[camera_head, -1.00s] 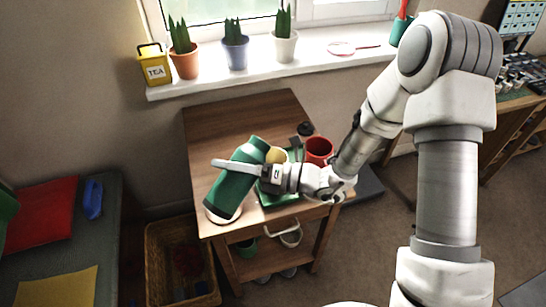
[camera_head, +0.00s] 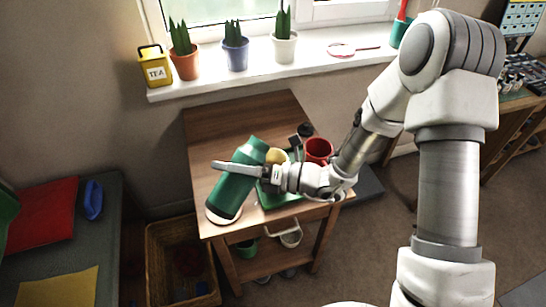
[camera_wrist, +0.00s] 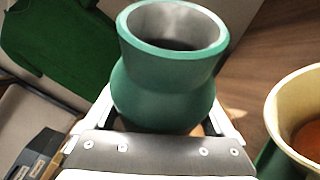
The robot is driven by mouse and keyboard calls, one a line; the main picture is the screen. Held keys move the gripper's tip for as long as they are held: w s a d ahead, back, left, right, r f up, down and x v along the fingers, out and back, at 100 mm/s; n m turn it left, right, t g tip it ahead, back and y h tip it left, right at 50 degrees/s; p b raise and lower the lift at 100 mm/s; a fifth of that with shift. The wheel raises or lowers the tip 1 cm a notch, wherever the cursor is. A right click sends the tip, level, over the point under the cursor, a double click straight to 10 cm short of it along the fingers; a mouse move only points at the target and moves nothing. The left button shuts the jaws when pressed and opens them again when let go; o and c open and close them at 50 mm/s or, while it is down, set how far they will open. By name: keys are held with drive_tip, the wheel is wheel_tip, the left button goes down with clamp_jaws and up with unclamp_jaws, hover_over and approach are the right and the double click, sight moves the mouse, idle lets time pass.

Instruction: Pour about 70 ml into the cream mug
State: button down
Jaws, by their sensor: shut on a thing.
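A green flask (camera_head: 235,188) is tilted over the front left of the wooden table, its open mouth toward the upper right. My gripper (camera_head: 228,167) is shut around its body. In the wrist view the flask (camera_wrist: 165,85) sits between my fingers, with its round mouth open and dark inside. A cream mug (camera_head: 277,156) stands just right of the flask, partly hidden by it and my gripper. In the wrist view the cream mug (camera_wrist: 283,95) is at the right edge with brown inside. It is apart from the flask's mouth. No stream of liquid shows.
A red mug (camera_head: 318,149) and a small black item (camera_head: 304,130) stand right of the cream mug. A green tray (camera_head: 277,200) lies under my gripper. A pale round edge (camera_head: 222,216) shows at the flask's lower end. The table's back (camera_head: 240,115) is clear.

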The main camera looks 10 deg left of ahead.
sight(231, 176)
drive_tip(key=shift+w+d+f+n+h, duration=0.1)
drive_tip(key=shift+w+f+n+h, duration=0.2)
drive_tip(key=shift+n, duration=0.5)
drive_tip(key=shift+w+f+n+h+b, duration=0.1)
drive_tip(key=shift+f+n+h+b, duration=0.35)
drive_tip(key=shift+f+n, duration=0.3)
drive_tip(key=shift+s+f+n+t+h+b, duration=0.35)
drive_tip(key=shift+f+n+t+b, duration=0.2)
drive_tip(key=shift+n+b, duration=0.1)
drive_tip(key=shift+a+r+n+h, duration=0.2)
drive_tip(key=shift+n+h, duration=0.1)
drive_tip(key=shift+n, duration=0.3)
drive_tip(key=shift+s+a+f+n+t+h+b, duration=0.15)
drive_tip(key=shift+n+t+h+b, duration=0.4)
drive_tip(key=shift+b, duration=0.6)
drive_tip(key=shift+r+n+t+b, duration=0.3)
drive_tip(key=shift+r+n+b, duration=0.25)
drive_tip(key=shift+n, duration=0.1)
drive_tip(key=shift+r, duration=0.15)
